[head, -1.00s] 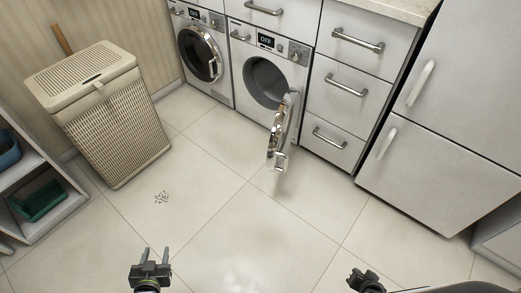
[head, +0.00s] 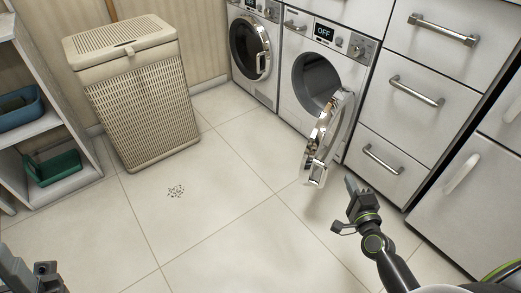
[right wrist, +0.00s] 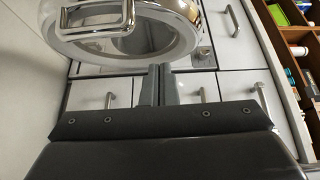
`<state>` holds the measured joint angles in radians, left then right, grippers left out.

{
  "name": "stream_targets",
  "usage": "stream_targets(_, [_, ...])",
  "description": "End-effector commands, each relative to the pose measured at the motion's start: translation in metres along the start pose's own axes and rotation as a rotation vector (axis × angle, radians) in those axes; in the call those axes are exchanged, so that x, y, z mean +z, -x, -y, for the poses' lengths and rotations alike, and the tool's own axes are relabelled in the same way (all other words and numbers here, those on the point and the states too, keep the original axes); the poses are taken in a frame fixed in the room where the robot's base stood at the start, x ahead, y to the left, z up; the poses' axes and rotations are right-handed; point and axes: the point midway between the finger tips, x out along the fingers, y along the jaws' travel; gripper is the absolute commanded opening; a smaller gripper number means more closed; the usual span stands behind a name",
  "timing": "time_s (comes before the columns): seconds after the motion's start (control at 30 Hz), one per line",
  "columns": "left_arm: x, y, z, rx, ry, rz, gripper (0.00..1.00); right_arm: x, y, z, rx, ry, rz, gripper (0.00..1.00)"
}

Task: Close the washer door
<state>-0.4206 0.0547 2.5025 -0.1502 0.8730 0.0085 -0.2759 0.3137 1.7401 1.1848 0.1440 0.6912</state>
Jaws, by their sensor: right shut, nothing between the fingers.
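The washer (head: 346,72) with the open drum stands at the upper right of the head view, its display reading OFF. Its round chrome-rimmed door (head: 323,137) is swung wide open into the room, with the handle at its lower free edge. In the right wrist view the door (right wrist: 185,12) fills the top, its square handle at upper left. My right gripper (head: 350,185) is shut and empty, just right of the door's handle end in the head view, seemingly apart from it. My left gripper (head: 32,270) is cut off at the lower left corner; its jaw state is unclear.
A second washer (head: 263,75) with its door shut stands to the left. Drawers (head: 410,120) and a fridge (head: 460,215) are on the right. A wicker hamper (head: 145,110) and a shelf (head: 60,125) with bins stand on the left.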

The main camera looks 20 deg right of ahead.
Motion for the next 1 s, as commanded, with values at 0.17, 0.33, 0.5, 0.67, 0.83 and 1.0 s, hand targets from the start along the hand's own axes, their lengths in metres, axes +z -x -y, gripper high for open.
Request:
stream_targets(0.17, [-0.004, -0.002, 0.0, 0.0, -0.002, -0.014, 0.45, 0.0, -0.003, 0.003, -0.007, -0.009, 0.0, 0.0])
stream_targets(0.33, [-0.004, -0.003, 0.0, 0.003, -0.003, -0.01, 0.45, 0.0, -0.02, 0.003, -0.007, -0.008, 0.0, 0.0])
stream_targets(0.5, [-0.004, -0.003, 0.0, 0.005, -0.005, -0.008, 0.45, 0.001, -0.052, 0.004, -0.008, -0.007, 0.0, 0.0])
stream_targets(0.67, [-0.003, 0.0, 0.0, 0.002, -0.002, -0.009, 0.45, 0.001, -0.084, 0.002, -0.007, -0.006, 0.001, 0.0])
stream_targets(0.83, [-0.004, 0.0, 0.001, -0.006, 0.002, -0.013, 0.45, 0.009, -0.11, 0.003, -0.005, -0.01, 0.001, 0.0])
stream_targets(1.0, [-0.004, -0.001, 0.001, -0.006, 0.0, -0.012, 0.45, 0.023, -0.124, 0.003, -0.005, -0.007, 0.0, 0.0])
